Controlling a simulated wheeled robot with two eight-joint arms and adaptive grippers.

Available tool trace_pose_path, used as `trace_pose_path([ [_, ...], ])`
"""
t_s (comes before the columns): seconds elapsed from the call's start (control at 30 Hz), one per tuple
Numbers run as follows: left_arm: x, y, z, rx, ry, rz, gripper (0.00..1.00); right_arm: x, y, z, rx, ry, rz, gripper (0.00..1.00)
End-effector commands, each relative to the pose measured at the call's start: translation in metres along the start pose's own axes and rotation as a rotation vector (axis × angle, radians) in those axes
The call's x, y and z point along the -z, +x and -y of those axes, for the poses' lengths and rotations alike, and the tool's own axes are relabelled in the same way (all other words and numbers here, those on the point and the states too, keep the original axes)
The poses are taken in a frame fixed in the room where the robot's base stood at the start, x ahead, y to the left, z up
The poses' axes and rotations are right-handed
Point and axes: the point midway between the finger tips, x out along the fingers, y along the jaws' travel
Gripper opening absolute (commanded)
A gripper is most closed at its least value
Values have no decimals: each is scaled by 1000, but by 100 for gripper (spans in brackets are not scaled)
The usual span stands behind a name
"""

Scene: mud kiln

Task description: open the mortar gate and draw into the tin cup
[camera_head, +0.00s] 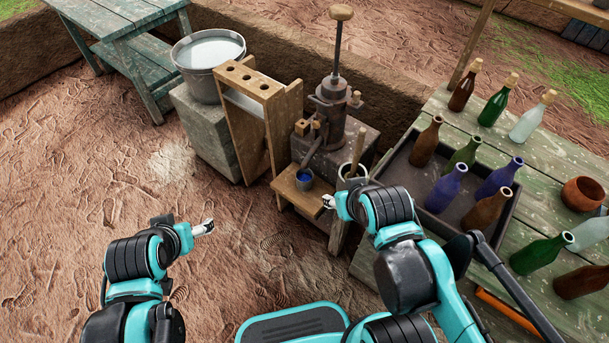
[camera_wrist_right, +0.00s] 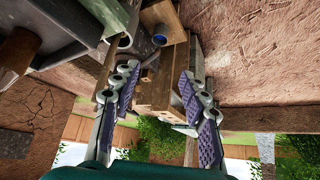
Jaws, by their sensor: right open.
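The tin cup (camera_head: 304,178), with a blue inside, stands upright on a small wooden shelf (camera_head: 296,196) below the slanted spout (camera_head: 313,149) of the dark metal mortar machine (camera_head: 331,116). Small wooden blocks (camera_head: 302,127) sit by the spout; I cannot tell which part is the gate. The cup also shows in the right wrist view (camera_wrist_right: 159,40), beyond the fingers. My right gripper (camera_head: 328,201) is open and empty, just right of the shelf in the head view; it also shows in the wrist view (camera_wrist_right: 157,75). My left gripper (camera_head: 206,228) is over bare ground, away from the machine; its finger gap is unclear.
A pale pot with a wooden stick (camera_head: 354,170) stands close to my right gripper. A wooden rack (camera_head: 259,84) and a bucket (camera_head: 208,62) on a stone block are left of the machine. A bottle tray (camera_head: 398,165) lies on the right table. Ground at left is clear.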

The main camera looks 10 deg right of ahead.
Motion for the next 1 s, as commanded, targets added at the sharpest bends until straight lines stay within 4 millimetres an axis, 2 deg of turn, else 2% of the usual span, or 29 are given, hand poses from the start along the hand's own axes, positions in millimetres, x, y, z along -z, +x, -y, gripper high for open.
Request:
trace_pose_path([
  [0.17, 0, 0, 0, 0, 0, 0, 75, 1, 0, 0, -3, 1, 1, 44],
  [0.27, 0, 0, 0, 0, 0, 0, 75, 11, 3, -4, -26, 6, 9, 44],
  [0.47, 1, -2, 0, 0, 0, 0, 75, 60, 26, -23, -162, 47, 27, 44],
  [0.7, 2, -3, 0, 0, 0, 0, 75, 129, 79, -42, -379, 122, -17, 44],
  [1.0, 3, -5, 0, 0, 0, 0, 75, 196, 163, -41, -624, 226, -199, 44],
])
